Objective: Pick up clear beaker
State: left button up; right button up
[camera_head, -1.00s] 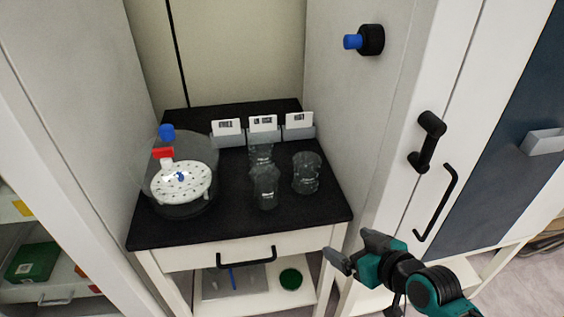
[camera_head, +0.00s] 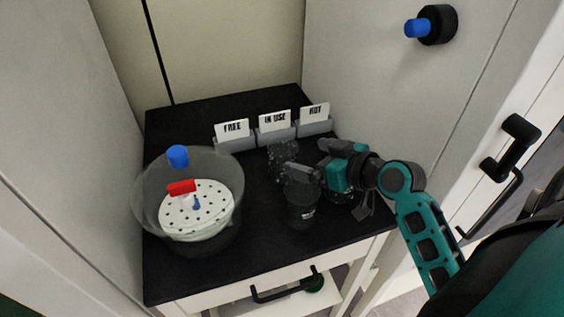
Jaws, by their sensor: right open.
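Several clear glass beakers stand on the black countertop (camera_head: 190,276). The front beaker (camera_head: 302,207) stands upright, with its rim partly behind a finger of my right gripper. A back beaker (camera_head: 283,151) stands near the label holders. Another beaker, at the right, is mostly hidden behind my right gripper and wrist. My right gripper (camera_head: 312,160) reaches in from the right, open, its fingers pointing left over the beakers. I cannot tell whether it touches any of them. My left gripper is out of view.
A large clear vessel (camera_head: 152,212) with a white perforated plate, a red piece and a blue knob stands at the left. Label cards FREE (camera_head: 232,129), IN USE (camera_head: 274,121) and HOT (camera_head: 314,113) stand behind. Cabinet walls close in both sides; a drawer handle (camera_head: 284,287) juts in front.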

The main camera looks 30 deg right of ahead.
aim_at(274, 146)
jog(key=shift+x, duration=3.95)
jog(key=shift+c, duration=0.2)
jog(key=c, duration=1.3)
jog(key=shift+c, duration=0.6)
jog(key=shift+r, duration=0.15)
